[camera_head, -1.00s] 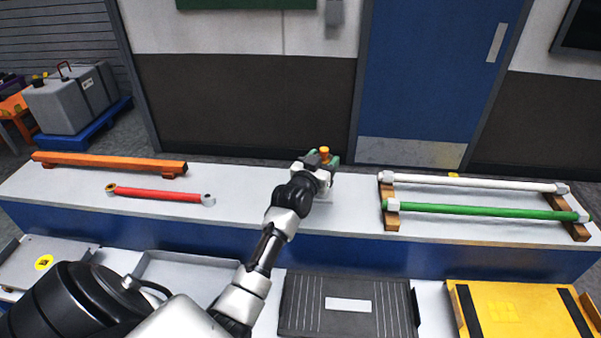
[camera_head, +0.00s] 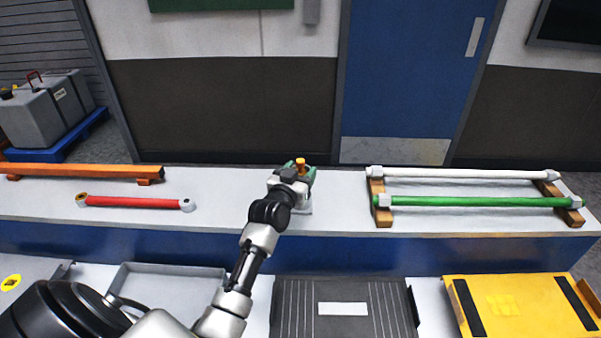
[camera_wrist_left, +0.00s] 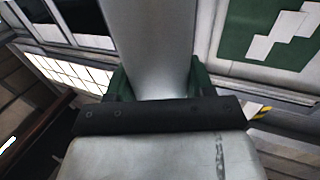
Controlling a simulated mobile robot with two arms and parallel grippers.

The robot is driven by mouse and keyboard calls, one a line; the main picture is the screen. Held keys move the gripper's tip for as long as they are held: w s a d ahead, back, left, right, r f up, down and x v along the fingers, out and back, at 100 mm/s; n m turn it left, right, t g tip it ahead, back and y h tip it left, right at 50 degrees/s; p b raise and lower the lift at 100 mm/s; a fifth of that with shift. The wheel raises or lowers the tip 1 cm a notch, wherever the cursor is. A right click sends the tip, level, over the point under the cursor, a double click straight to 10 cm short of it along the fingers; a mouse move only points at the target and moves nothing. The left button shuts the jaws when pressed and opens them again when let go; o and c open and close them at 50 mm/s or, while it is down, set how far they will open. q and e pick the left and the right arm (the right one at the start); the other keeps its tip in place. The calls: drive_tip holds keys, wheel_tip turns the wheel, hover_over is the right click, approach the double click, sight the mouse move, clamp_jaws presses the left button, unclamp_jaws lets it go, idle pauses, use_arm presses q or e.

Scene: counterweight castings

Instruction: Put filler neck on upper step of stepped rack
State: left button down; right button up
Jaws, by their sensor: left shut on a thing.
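My left gripper (camera_head: 298,174), with green fingers, is shut over the middle of the long bench. In the left wrist view a smooth grey tube-like part (camera_wrist_left: 150,45) stands between its green fingers; I take it to be the filler neck. In the head view an orange cap-like end (camera_head: 300,162) shows at the fingers, and the gripper hides most of the part. A small pale block (camera_head: 304,208) shows partly behind the wrist on the bench; I cannot tell whether it is the stepped rack. No steps can be made out. My right gripper is not in view.
On the bench (camera_head: 335,210), an orange beam (camera_head: 90,171) and a red rod (camera_head: 135,202) lie left. White (camera_head: 460,174) and green (camera_head: 470,202) bars rest on wooden blocks right. Nearer stand a dark ribbed case (camera_head: 295,305) and a yellow case (camera_head: 515,305).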

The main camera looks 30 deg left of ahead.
use_arm(q)
drive_tip(key=shift+c, duration=2.1)
unclamp_jaws()
drive_tip(key=shift+f, duration=0.1)
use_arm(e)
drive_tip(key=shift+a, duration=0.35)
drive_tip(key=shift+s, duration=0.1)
use_arm(q)
drive_tip(key=shift+r, duration=0.3)
drive_tip(key=s+d+b, duration=0.1)
drive_tip(key=s+d, duration=0.1)
drive_tip(key=s, duration=0.9)
drive_tip(key=shift+s+b, duration=0.3)
drive_tip(key=shift+s, duration=0.1)
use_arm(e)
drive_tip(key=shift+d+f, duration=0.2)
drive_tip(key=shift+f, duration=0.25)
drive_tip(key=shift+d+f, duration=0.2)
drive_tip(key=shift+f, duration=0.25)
use_arm(q)
drive_tip(key=shift+f, duration=0.15)
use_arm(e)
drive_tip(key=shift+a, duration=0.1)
